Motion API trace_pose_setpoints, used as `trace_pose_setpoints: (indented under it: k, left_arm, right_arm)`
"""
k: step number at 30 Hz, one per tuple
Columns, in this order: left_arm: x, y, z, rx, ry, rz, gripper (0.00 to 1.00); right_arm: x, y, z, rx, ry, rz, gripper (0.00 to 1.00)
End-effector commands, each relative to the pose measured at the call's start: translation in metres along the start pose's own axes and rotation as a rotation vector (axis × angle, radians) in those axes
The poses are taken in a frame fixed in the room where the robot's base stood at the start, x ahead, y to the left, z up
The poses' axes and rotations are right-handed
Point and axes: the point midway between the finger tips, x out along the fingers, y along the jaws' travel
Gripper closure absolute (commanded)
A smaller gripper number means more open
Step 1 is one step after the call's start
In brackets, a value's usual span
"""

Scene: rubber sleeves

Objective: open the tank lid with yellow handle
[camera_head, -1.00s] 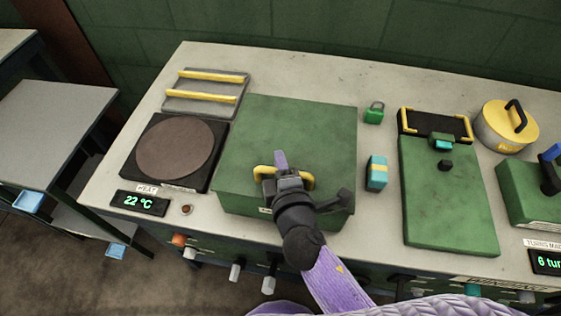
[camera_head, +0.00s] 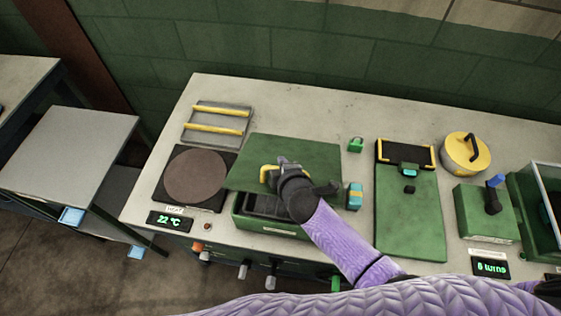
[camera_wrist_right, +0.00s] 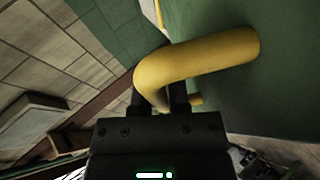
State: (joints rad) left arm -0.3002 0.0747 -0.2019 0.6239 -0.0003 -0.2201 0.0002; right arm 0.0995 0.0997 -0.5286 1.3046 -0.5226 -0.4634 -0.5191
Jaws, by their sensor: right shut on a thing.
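The green tank lid (camera_head: 285,155) is raised and tilted over the green tank (camera_head: 262,226), leaving a dark gap along the front through which the interior shows. Its yellow handle (camera_head: 267,173) is in the grip of my right gripper (camera_head: 285,172). In the right wrist view the bent yellow handle (camera_wrist_right: 200,65) passes between the fingers of the gripper (camera_wrist_right: 162,100), with the green lid surface (camera_wrist_right: 285,80) at the right. My gripper and forearm hide part of the lid and tank front. My left gripper is not in view.
Left of the tank are a round hot plate (camera_head: 195,175) and a rack with yellow bars (camera_head: 217,122). To the right are a small blue-and-yellow block (camera_head: 354,196), a green padlock-like item (camera_head: 355,145), a green board (camera_head: 408,220) and a yellow-lidded pot (camera_head: 466,153).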

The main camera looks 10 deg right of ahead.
Motion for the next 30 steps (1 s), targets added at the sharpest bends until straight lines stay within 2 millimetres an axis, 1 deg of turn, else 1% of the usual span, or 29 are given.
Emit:
trace_pose_setpoints:
  k: [1,4,7,15,28,29,30]
  left_arm:
    - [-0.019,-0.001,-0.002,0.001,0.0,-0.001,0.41]
    - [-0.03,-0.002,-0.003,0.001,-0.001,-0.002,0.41]
    - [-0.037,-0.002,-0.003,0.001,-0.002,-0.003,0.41]
    - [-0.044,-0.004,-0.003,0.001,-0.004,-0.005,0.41]
    - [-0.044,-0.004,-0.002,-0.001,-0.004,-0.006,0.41]
    - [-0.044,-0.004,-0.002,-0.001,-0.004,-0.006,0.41]
    - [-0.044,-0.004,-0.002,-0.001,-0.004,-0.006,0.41]
  right_arm:
    - [-0.005,0.017,-0.002,0.008,-0.001,-0.021,1.0]
    - [-0.003,0.025,0.0,0.024,0.0,-0.064,1.0]
    - [0.0,0.031,0.0,0.025,0.0,-0.062,1.0]
    - [0.004,0.042,0.001,0.026,0.003,-0.06,1.0]
    - [0.004,0.043,0.002,0.025,0.003,-0.059,1.0]
    - [0.004,0.043,0.002,0.025,0.003,-0.059,0.74]
    - [0.004,0.043,0.002,0.025,0.003,-0.059,0.65]
